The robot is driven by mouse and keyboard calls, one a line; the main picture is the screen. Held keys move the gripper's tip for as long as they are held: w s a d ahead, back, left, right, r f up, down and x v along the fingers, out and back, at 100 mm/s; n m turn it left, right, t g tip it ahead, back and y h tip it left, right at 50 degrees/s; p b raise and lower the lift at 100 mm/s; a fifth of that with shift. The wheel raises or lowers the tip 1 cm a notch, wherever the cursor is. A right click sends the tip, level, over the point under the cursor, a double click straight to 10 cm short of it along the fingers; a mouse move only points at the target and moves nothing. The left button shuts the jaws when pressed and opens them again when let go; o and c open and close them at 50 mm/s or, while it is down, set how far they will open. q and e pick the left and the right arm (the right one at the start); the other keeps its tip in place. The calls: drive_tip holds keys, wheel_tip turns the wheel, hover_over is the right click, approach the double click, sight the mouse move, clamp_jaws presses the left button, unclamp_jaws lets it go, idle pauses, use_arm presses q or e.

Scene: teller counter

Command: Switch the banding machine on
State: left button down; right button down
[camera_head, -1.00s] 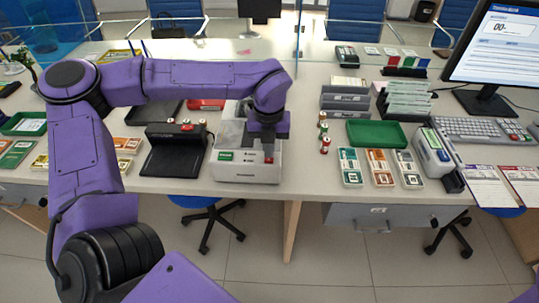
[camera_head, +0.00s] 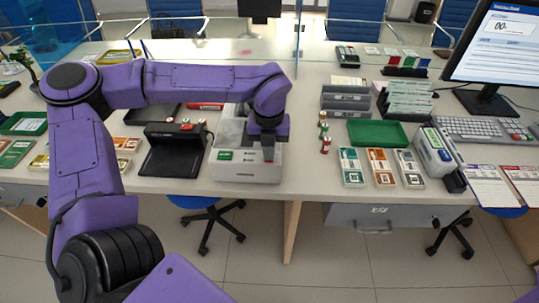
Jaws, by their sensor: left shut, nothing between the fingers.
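The banding machine (camera_head: 232,171) is a light grey box near the front edge of the counter, with a small green label at the left of its front. My left gripper (camera_head: 268,156) is shut and empty, pointing down at the right part of the machine's front top edge. Its fingertips cover the spot where a small red part sits, so that part is hidden. I cannot tell whether the fingertips touch it. My right gripper is out of view.
A black device (camera_head: 172,155) stands close left of the machine. Several small battery-like rolls, a green tray (camera_head: 377,133) and banknote bundles (camera_head: 380,168) lie to the right. Grey sorters (camera_head: 345,101), a keyboard (camera_head: 476,130) and a monitor stand further right. A strip of counter right of the machine is clear.

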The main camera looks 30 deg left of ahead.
use_arm(q)
drive_tip(key=shift+s+f, duration=0.1)
drive_tip(key=shift+f, duration=0.2)
wheel_tip(320, 180, up, 7)
drive_tip(key=p, duration=0.6)
drive_tip(key=shift+r, duration=0.1)
idle(0.3)
